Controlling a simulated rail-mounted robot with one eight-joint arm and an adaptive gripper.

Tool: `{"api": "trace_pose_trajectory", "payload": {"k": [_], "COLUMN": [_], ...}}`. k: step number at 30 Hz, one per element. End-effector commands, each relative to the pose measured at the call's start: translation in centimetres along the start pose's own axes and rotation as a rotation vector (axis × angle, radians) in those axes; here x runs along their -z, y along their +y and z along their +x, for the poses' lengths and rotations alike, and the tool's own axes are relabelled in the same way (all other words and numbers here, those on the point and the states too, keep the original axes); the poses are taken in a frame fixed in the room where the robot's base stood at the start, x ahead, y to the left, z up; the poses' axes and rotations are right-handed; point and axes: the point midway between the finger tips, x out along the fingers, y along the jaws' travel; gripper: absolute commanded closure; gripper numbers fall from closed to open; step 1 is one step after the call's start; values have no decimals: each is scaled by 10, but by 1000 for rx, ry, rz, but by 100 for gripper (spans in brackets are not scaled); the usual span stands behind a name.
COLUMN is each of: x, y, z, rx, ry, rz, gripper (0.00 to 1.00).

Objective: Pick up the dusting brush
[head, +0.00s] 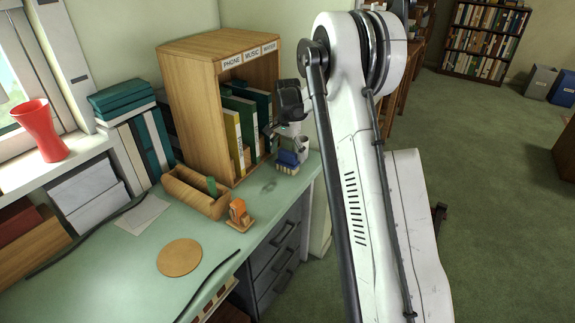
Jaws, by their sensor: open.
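I cannot make out a dusting brush for certain. My gripper (287,133) is above and close to the blue thing, partly behind my arm. It is open. I cannot tell whether it touches anything. A small orange vise-like thing (239,213) on a wooden base stands near the desk's front edge. A wooden trough (205,202) left of it holds a green thing (212,186).
The green desk (130,255) is mostly clear at the front, with a round tan mat (179,258) and a paper sheet (143,214). A wooden shelf (190,110) with binders stands behind, beside my gripper. A red vase (42,130) stands on the sill.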

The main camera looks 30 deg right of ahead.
Motion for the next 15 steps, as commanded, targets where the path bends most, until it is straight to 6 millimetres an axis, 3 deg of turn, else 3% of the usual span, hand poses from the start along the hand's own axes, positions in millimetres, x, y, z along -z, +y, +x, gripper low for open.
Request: {"api": "trace_pose_trajectory", "payload": {"k": [3, 10, 15], "x": [0, 0, 0], "y": [-1, 0, 0], "z": [14, 15, 15], "rx": [0, 0, 0], "ry": [0, 0, 0], "rz": [0, 0, 0], "gripper": [17, 17, 39]}}
